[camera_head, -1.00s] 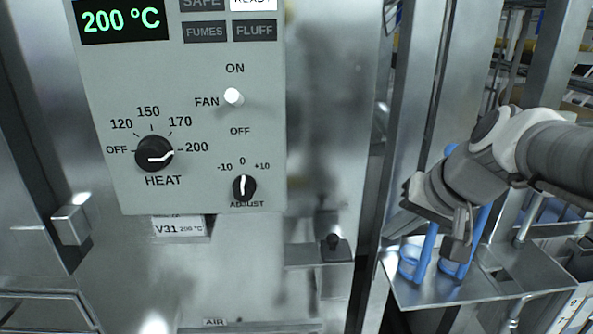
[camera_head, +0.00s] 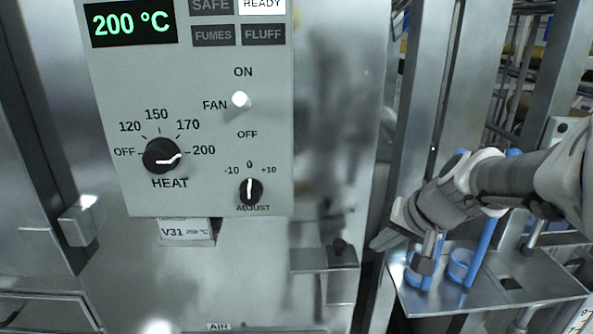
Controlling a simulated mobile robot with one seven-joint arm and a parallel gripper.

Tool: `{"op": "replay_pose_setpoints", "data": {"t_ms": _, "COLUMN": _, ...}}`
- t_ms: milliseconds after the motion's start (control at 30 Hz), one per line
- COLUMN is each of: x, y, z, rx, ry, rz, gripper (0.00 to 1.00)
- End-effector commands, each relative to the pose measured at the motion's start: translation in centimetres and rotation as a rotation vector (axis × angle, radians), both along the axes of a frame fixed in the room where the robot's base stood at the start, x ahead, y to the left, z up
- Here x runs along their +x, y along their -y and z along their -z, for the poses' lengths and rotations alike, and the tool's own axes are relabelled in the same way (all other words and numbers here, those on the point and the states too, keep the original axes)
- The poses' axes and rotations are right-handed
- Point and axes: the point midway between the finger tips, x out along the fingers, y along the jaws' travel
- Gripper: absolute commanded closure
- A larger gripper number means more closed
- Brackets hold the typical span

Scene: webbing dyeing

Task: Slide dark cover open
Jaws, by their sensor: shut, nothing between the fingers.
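The dark cover (camera_head: 342,253) looks like a small dark plate with a black knob (camera_head: 340,244) on top. It sits at the right end of a short horizontal metal rail (camera_head: 306,260) on the steel front, below and right of the control panel. I cannot tell what lies behind it. The gripper is shut and holds nothing. My wrist and arm reach in from the right edge.
The control panel (camera_head: 205,120) carries a heat dial (camera_head: 162,156), an adjust knob (camera_head: 250,191) and a white fan switch (camera_head: 241,100). A metal shelf (camera_head: 415,304) with blue tools in blue holders (camera_head: 461,266) lies below my wrist. Steel posts stand behind it.

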Motion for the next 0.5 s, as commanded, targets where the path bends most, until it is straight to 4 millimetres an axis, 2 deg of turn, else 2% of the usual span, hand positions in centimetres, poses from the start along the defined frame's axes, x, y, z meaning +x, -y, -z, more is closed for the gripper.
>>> {"op": "replay_pose_setpoints", "data": {"t_ms": 33, "x": 0.5, "y": -0.3, "z": 1.1, "rx": 0.002, "ry": -0.005, "rz": -0.002, "gripper": 1.0}}
{"op": "replay_pose_setpoints", "data": {"t_ms": 100, "x": 1.2, "y": -0.8, "z": 1.9, "rx": 0.0, "ry": -0.003, "rz": -0.002, "gripper": 1.0}}
{"op": "replay_pose_setpoints", "data": {"t_ms": 300, "x": 2.4, "y": -3.2, "z": 1.9, "rx": 0.0, "ry": 0.0, "rz": -0.003, "gripper": 1.0}}
{"op": "replay_pose_setpoints", "data": {"t_ms": 500, "x": 2.8, "y": -4.0, "z": 2.1, "rx": 0.0, "ry": 0.001, "rz": -0.001, "gripper": 1.0}}
